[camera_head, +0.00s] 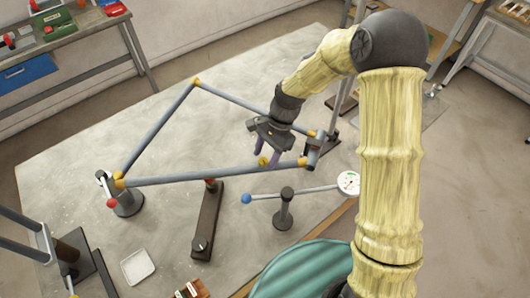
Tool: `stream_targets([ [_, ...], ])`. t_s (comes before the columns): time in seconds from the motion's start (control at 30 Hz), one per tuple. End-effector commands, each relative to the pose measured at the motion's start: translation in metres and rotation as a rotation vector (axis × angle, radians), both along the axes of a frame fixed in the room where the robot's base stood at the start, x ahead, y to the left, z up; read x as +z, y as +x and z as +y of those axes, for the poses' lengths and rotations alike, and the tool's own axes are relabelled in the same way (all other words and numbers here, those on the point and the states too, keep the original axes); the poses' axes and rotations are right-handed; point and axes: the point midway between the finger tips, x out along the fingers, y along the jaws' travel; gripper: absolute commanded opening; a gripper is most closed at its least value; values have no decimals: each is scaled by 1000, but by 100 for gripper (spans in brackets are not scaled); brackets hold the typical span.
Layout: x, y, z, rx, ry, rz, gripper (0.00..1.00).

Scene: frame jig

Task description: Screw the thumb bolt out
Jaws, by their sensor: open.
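A frame of grey tubes with yellow joints (226,174) is held in a jig on the table. A small yellow knob, which looks like the thumb bolt (264,161), stands on the near tube, left of its right-hand end. My gripper (267,153) points down just above this tube, its purple fingers open. The fingers are close to the yellow knob, with one finger partly behind or beside it. I cannot tell whether they touch it or stand around it. Nothing shows held in the jaws.
A clamp post with a red knob (112,203) holds the frame's left corner. A stand with a blue ball and dial (284,212) is in front of the tube. A white tray (138,265) lies at the front left. The table (90,160) is clear at the left.

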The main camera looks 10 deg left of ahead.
Motion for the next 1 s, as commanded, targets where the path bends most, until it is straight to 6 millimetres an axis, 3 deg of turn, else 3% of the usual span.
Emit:
stream_targets([
  [0.03,0,0,0,0,0,0,46],
  [0.27,0,0,0,0,0,0,3],
  [0.67,2,2,1,45,2,-4,3],
  [1.0,3,5,2,240,1,-4,3],
])
